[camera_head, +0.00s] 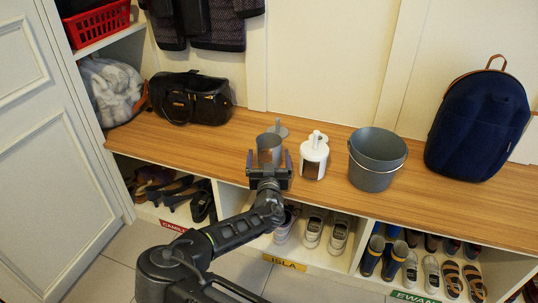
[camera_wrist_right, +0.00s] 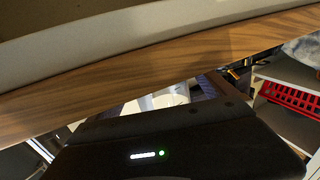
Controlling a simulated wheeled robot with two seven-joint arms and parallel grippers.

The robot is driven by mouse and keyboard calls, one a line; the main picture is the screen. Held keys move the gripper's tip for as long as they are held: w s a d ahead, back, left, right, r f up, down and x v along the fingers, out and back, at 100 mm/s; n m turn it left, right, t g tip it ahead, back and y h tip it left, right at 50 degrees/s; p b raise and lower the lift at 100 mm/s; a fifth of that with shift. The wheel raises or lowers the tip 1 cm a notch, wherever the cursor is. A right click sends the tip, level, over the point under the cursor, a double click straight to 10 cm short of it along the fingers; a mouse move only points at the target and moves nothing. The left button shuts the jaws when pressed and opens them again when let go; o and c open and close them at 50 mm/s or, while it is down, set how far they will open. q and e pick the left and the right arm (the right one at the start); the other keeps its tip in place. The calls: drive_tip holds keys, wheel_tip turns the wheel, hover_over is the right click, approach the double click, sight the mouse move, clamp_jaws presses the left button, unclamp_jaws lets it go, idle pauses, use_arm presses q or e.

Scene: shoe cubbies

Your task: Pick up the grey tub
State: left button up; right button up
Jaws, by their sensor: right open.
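A wide grey tub (camera_head: 372,177) shaped like a pail stands upright on the wooden bench, right of centre. A smaller grey cylindrical container (camera_head: 270,148) stands further left on the bench. My right gripper (camera_head: 269,160) is open, its fingers at either side of the smaller grey container in the head view. Contact cannot be told, and the gripper partly hides the container's lower part. In the right wrist view, a pale surface (camera_wrist_right: 164,100) shows beyond my dark gripper body; I cannot tell which object it is. My left gripper is not in view.
A white container (camera_head: 313,158) stands between the two grey ones, close to my right gripper. A black bag (camera_head: 191,98) and a navy backpack (camera_head: 478,125) sit on the bench (camera_head: 225,143). Shoe cubbies lie below it. A red basket (camera_head: 97,22) is upper left.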

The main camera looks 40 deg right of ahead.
sight(269, 145)
drive_tip(key=b+x, duration=0.2)
drive_tip(key=x, duration=0.2)
drive_tip(key=shift+w+d+f, duration=0.15)
drive_tip(key=shift+w+d, duration=0.15)
drive_tip(key=shift+w, duration=0.1)
drive_tip(key=c, duration=1.8)
drive_tip(key=shift+o, duration=0.2)
drive_tip(key=shift+r, duration=0.25)
drive_tip(key=shift+s+a+r+p, duration=0.5)
drive_tip(key=shift+s+r+p, duration=0.15)
drive_tip(key=shift+r, duration=0.2)
drive_tip(key=s+a+r+p, duration=0.1)
drive_tip(key=s, duration=0.1)
drive_tip(key=s+a+r+p, duration=0.1)
drive_tip(key=s+a+r, duration=0.1)
drive_tip(key=s, duration=0.1)
drive_tip(key=s+a+r+p, duration=0.1)
drive_tip(key=s+a+p, duration=0.1)
drive_tip(key=shift+s+a+r, duration=0.25)
drive_tip(key=shift+s+r, duration=0.15)
drive_tip(key=shift+s+a+r+p, duration=0.2)
drive_tip(key=shift+s+a+r, duration=0.15)
drive_tip(key=shift+s, duration=0.2)
drive_tip(key=shift+s+a+r+p, duration=0.15)
drive_tip(key=shift+s+a+r, duration=0.15)
drive_tip(key=shift+s+a, duration=0.25)
